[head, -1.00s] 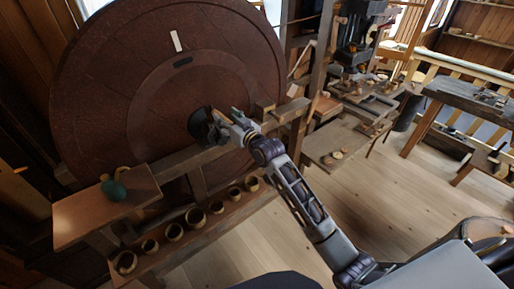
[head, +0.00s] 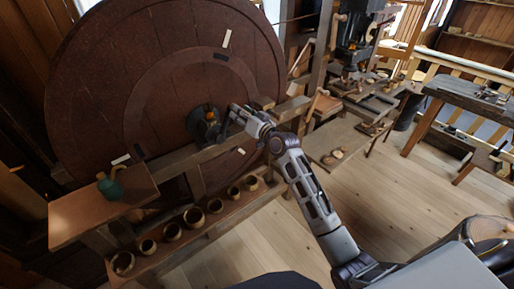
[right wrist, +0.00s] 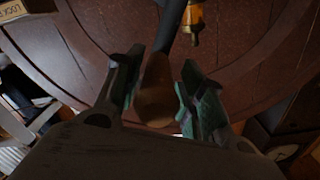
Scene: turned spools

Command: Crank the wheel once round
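The large red-brown wheel (head: 90,85) fills the upper left of the head view. White and black marks sit on its face, with one white mark (head: 227,38) at upper right. Its dark hub (head: 203,125) is at the centre. My right gripper (head: 236,116) is just right of the hub. In the right wrist view the wooden crank handle (right wrist: 157,92) lies between the two fingers, which close in on it from both sides. A dark crank arm (right wrist: 171,22) runs up beyond it. The contact faces are partly hidden. My left gripper is not in view.
A green jug (head: 110,186) stands on a wooden shelf (head: 75,218) at left. Several small round pots (head: 194,217) line a low board below the wheel. A wooden post and crossbeam (head: 297,106) are close to my right arm.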

